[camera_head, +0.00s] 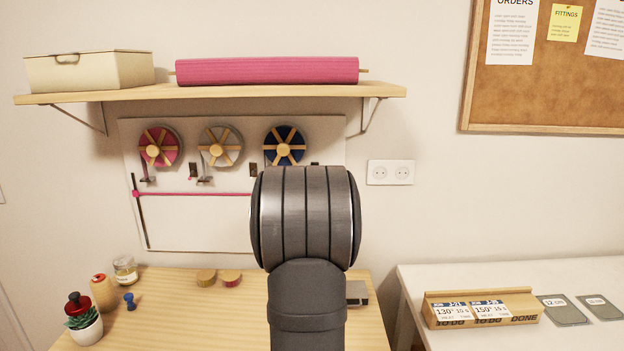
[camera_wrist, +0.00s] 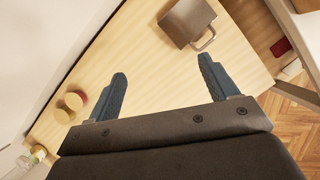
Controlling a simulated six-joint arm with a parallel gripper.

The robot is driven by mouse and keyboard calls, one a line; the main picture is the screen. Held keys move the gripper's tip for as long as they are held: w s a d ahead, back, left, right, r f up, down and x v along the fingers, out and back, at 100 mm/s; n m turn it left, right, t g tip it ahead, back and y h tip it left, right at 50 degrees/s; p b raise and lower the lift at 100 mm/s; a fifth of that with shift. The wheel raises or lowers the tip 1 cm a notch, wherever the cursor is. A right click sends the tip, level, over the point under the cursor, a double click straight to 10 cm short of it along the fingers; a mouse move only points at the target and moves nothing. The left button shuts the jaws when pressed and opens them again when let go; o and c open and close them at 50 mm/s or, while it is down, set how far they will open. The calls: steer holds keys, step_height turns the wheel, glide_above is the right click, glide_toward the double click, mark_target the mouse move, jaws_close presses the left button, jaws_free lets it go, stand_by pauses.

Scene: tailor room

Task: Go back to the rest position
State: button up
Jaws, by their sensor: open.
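My gripper (camera_wrist: 162,85) shows in the wrist view with its two blue fingers spread wide apart and nothing between them. It is above the wooden table (camera_wrist: 140,60), pointing down at it. A grey metal box with a handle (camera_wrist: 186,20) lies on the table beyond the fingertips. In the head view my arm stands in the middle and hides the gripper. The edge of the grey box (camera_head: 357,292) shows just right of my arm there.
Two round wooden pieces (camera_head: 218,278) lie on the table. A potted succulent (camera_head: 84,325), a spool (camera_head: 103,293) and a glass jar (camera_head: 125,270) stand at its left. A white table (camera_head: 450,275) with a sign rack (camera_head: 485,308) is at right. A shelf (camera_head: 220,93) hangs above three wall reels.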

steer(key=s+d+m, duration=0.1)
steer(key=s+d, duration=0.1)
steer(key=d, duration=0.5)
steer(key=shift+f+h, duration=0.25)
steer(key=shift+h, duration=0.05)
